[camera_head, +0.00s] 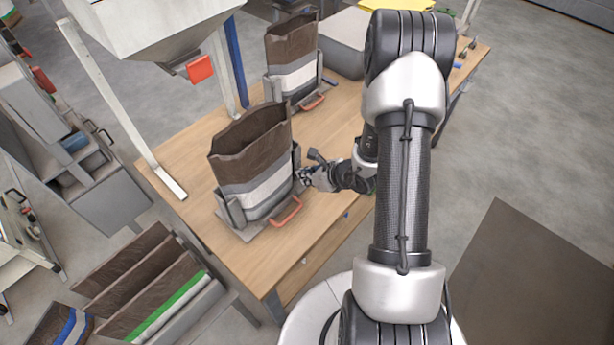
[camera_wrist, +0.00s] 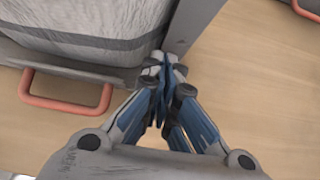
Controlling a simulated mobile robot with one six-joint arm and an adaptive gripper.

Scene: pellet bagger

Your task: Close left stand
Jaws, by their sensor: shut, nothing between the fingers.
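The nearer, left stand (camera_head: 232,212) is a grey metal holder on the wooden table. A brown bag with white bands (camera_head: 250,145) stands upright in it, its mouth open. Grey side plates stand at both sides of the bag's foot, and a red handle (camera_head: 286,212) sticks out in front. In the wrist view, the red handle (camera_wrist: 62,104) is at left and a grey side plate (camera_wrist: 190,22) is at top centre. My gripper (camera_head: 306,176) is shut and empty at the right side of this stand. Its fingertips (camera_wrist: 163,66) are at the plate's near end; whether they touch it, I cannot tell.
A second stand with a red handle (camera_head: 313,102) holds another bag (camera_head: 291,58) farther back. A hopper with a red flap (camera_head: 200,69) hangs above the table's left. A rack of folded bags (camera_head: 150,285) stands at lower left. Bare table (camera_head: 335,130) lies between the stands.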

